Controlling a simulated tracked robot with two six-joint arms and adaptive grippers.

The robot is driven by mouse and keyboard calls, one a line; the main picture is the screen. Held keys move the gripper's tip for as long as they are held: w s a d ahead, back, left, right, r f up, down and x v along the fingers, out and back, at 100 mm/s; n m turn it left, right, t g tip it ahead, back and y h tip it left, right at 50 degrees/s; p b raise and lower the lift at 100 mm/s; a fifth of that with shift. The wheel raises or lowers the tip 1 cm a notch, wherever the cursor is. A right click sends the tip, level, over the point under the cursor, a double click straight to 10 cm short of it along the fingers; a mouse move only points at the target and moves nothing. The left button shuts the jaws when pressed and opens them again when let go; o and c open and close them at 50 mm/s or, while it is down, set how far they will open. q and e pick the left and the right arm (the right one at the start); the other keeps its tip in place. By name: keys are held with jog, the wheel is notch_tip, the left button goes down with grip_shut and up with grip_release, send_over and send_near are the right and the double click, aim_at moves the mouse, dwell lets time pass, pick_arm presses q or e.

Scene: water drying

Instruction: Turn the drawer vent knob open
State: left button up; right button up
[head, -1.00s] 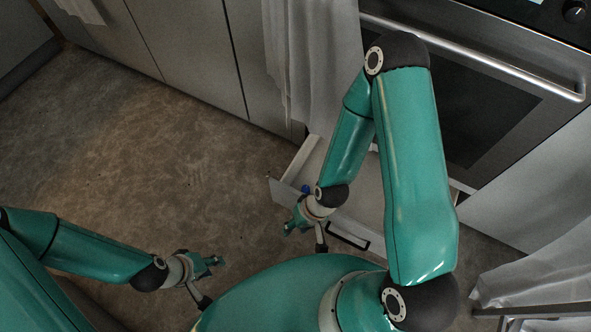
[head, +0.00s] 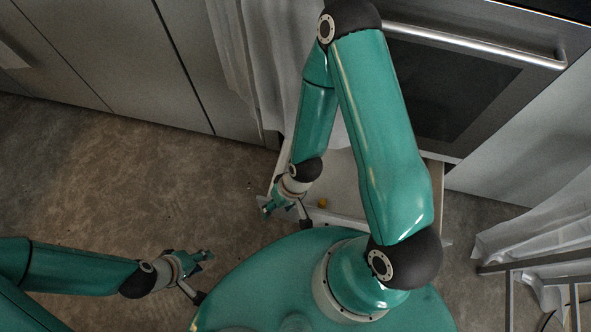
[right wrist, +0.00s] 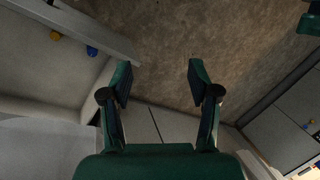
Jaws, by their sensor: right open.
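The drawer (head: 343,175) under the oven stands open. In the right wrist view, the drawer front (right wrist: 95,28) crosses the upper left. A yellow knob (right wrist: 54,36) and a blue knob (right wrist: 91,51) show beside it; I cannot tell which is the vent knob or how it is turned. The yellow knob also shows in the head view (head: 322,203). My right gripper (right wrist: 160,80) is open and empty, with floor between its fingers. In the head view it is at the drawer's left side (head: 269,207), apart from the knobs. My left gripper (head: 207,261) is over the floor, far from the drawer; its jaw gap is unclear.
The oven with its bar handle (head: 475,43) stands behind the drawer. A white cloth (head: 244,65) hangs at its left. A metal rack with cloth (head: 530,245) stands at the right. Floor (head: 110,180) is clear at the left.

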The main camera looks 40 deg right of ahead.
jog(key=w+d+f+n+b, duration=0.2)
jog(key=w+f+n+b, duration=0.1)
jog(key=f+n+b, duration=0.3)
jog(key=w+d+f+n+b, duration=0.2)
jog(key=f+n+b, duration=0.4)
jog(key=f, duration=0.3)
jog(key=w+d+f+n+g+h+b, duration=0.1)
jog(key=w+d+f+n+b, duration=0.1)
jog(key=f+n+b, duration=0.4)
jog(key=shift+w+d+f+b, duration=0.2)
jog(key=shift+w+f+b, duration=0.2)
jog(key=shift+w+f, duration=0.35)
jog(key=w+d+f+n+h+b, duration=0.3)
jog(key=w+d+f+n+b, duration=0.25)
jog(key=d+n, duration=0.2)
jog(key=f+b, duration=0.1)
jog(key=f, duration=0.4)
jog(key=f+b, duration=0.2)
jog(key=f, duration=0.4)
jog(key=s+f+b, duration=0.1)
jog(key=f+b, duration=0.1)
jog(key=f, duration=0.3)
jog(key=shift+d+f, duration=0.15)
